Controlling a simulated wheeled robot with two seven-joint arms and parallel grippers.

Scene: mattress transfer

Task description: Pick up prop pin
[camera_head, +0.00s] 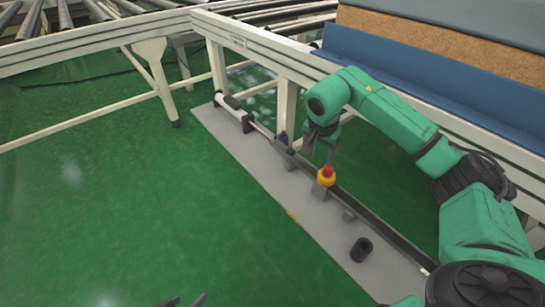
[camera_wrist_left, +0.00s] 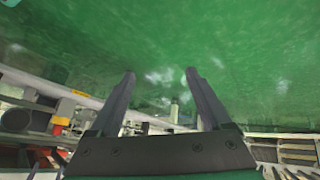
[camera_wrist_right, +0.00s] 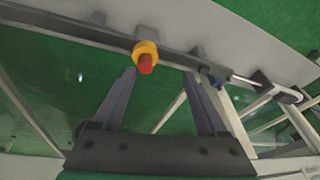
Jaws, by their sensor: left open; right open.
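A small red-and-yellow knob-like piece (camera_head: 326,176) stands on a grey block along the dark rail of the floor plate; I cannot tell for sure whether it is the prop pin. My right gripper (camera_head: 320,152) is open, pointing down just above and behind it. In the right wrist view the piece (camera_wrist_right: 146,58) shows near the tips of the open fingers (camera_wrist_right: 160,74), with no clear grip on it. My left gripper (camera_head: 188,299) is open and empty at the bottom edge, over the green floor. Its open fingers (camera_wrist_left: 160,73) also show in the left wrist view.
A grey plate (camera_head: 235,145) with a long rail lies beside the white frame (camera_head: 285,108). A dark hollow cylinder (camera_head: 361,249) stands on it. A blue sheet (camera_head: 430,85) and brown mattress (camera_head: 450,45) lie on the frame. The green floor (camera_head: 120,215) at left is clear.

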